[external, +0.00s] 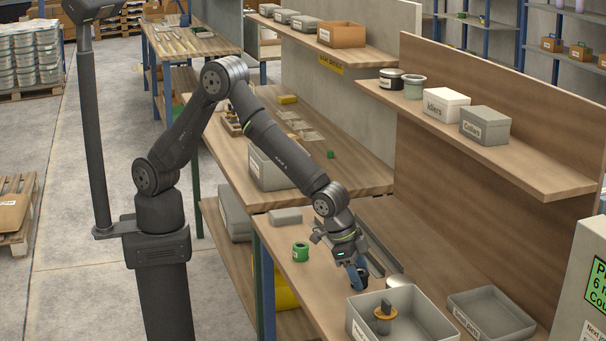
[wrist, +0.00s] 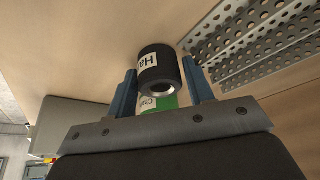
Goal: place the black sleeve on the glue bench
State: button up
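The black sleeve (wrist: 158,72) has a white label starting "Ha" and an open end that faces the wrist camera. In the external view my gripper (external: 357,276) is low over the near bench (external: 285,283), and the dark sleeve (external: 362,280) is partly hidden by the fingers. I cannot tell how far the sleeve is above the bench top. A middle bench (external: 358,178) lies beyond, under a shelf with a yellow sign (external: 331,64) too small to read surely.
A green labelled sleeve (external: 300,251) stands left of my gripper. A grey bin (external: 402,302) with an orange-and-grey item is close in front, and a grey tray (external: 490,312) is to the right. A perforated metal strip (wrist: 255,45) lies beside the sleeve. The middle bench holds a grey box (external: 270,168).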

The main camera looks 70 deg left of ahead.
jog(key=v, duration=1.2)
jog(key=shift+r, duration=0.15)
jog(key=shift+c, duration=0.5)
jog(key=d+v, duration=0.1)
jog(key=v, duration=0.3)
jog(key=x, duration=1)
jog(key=a+x, duration=0.1)
jog(key=x, duration=0.5)
jog(key=shift+c, duration=0.2)
